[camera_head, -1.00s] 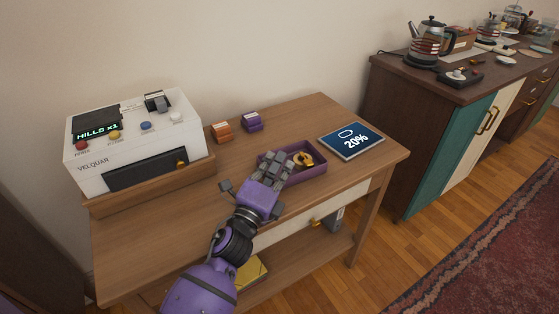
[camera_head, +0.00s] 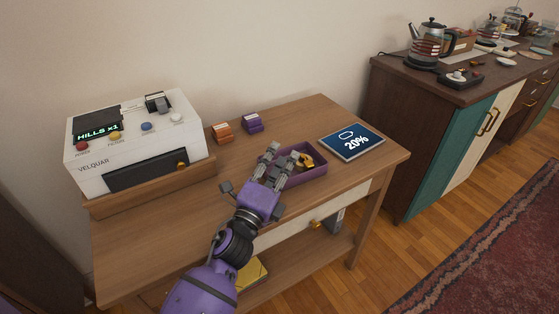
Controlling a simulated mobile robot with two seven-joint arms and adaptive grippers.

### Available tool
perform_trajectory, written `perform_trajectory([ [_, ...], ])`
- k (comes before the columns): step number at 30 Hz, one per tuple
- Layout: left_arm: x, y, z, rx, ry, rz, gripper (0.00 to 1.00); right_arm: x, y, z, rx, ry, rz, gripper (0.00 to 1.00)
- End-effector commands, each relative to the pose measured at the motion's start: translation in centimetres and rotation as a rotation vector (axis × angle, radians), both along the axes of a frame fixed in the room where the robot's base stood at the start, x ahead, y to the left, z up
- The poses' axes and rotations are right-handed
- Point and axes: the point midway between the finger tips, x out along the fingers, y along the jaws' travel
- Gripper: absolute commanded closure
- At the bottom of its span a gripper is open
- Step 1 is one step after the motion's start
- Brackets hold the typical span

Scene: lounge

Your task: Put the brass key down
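A brass-coloured object (camera_head: 305,161), seemingly the brass key, lies inside a small purple tray (camera_head: 308,179) on the wooden side table. It is small and partly hidden by my fingers and the tray, so its exact shape is hard to tell. My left gripper (camera_head: 276,163) is just left of the object, over the tray's left end. Its grey fingers are spread apart, and the brass object appears clear of them. My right gripper is not in view.
A white machine (camera_head: 135,140) stands on the table's left. Orange (camera_head: 222,132) and purple (camera_head: 252,123) small boxes sit behind the tray. The table front (camera_head: 190,225) is clear.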

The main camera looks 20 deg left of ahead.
Motion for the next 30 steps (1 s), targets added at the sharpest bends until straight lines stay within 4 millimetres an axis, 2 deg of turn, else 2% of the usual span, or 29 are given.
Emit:
perform_trajectory([
  [1,-0.2,0.0,-1.0,0.000,0.024,0.002,0.70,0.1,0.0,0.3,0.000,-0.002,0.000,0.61],
  [4,-0.3,0.0,0.0,0.000,0.024,0.002,0.70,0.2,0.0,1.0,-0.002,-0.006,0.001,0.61],
  [6,-2.0,0.2,-0.8,-0.001,0.027,0.003,0.70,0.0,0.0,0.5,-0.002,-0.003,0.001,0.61],
  [12,-6.6,0.6,-1.5,-0.001,0.023,0.005,0.70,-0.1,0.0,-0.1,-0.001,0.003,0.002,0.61],
  [18,-10.1,0.8,-1.9,-0.001,0.017,0.003,0.70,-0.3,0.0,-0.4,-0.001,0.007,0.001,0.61],
  [24,-11.7,0.9,-2.0,0.000,0.013,0.002,0.70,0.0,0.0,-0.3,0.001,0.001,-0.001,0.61],
  [30,-11.8,0.9,-1.9,0.000,0.011,0.002,0.70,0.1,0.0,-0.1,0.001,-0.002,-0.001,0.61],
])
